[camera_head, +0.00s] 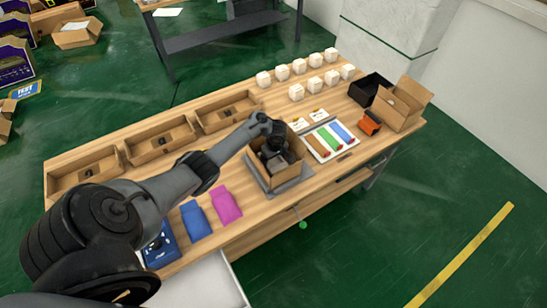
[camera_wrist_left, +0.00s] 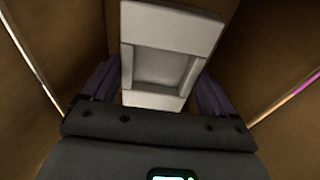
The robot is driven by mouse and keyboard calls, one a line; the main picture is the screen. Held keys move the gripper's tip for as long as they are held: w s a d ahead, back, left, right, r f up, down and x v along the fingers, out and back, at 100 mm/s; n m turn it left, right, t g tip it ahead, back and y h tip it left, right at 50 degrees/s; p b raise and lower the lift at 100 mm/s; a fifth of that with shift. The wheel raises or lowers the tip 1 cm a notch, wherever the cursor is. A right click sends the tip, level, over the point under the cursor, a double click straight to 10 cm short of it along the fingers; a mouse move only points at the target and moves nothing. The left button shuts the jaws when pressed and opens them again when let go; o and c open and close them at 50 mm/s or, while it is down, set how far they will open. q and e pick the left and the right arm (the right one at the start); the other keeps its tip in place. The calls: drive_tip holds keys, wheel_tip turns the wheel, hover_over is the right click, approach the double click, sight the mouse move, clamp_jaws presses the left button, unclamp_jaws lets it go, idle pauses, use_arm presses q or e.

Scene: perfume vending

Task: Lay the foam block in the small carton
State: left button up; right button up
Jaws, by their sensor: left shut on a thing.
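The small carton (camera_head: 284,177) stands open on a grey plate near the front edge of the table. My left gripper (camera_head: 274,155) reaches down into it from above. In the left wrist view, my left gripper (camera_wrist_left: 155,88) is shut on the foam block (camera_wrist_left: 165,68), a pale grey piece with a rectangular recess. The fingers sit on either side of the block, and brown carton walls (camera_wrist_left: 268,60) surround both. Whether the block touches the carton bottom cannot be told. In the head view, the gripper largely hides the block. My right gripper is not in view.
Three shallow cardboard bins (camera_head: 160,146) line the table's left back. Several white boxes (camera_head: 298,92) stand at the back. A tray with coloured strips (camera_head: 330,139), a black box (camera_head: 370,88) and an open carton (camera_head: 401,104) are right. Blue and pink pouches (camera_head: 226,205) lie in front.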

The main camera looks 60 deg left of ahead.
use_arm(q)
drive_tip(key=o, duration=0.8)
drive_tip(key=shift+c, duration=0.2)
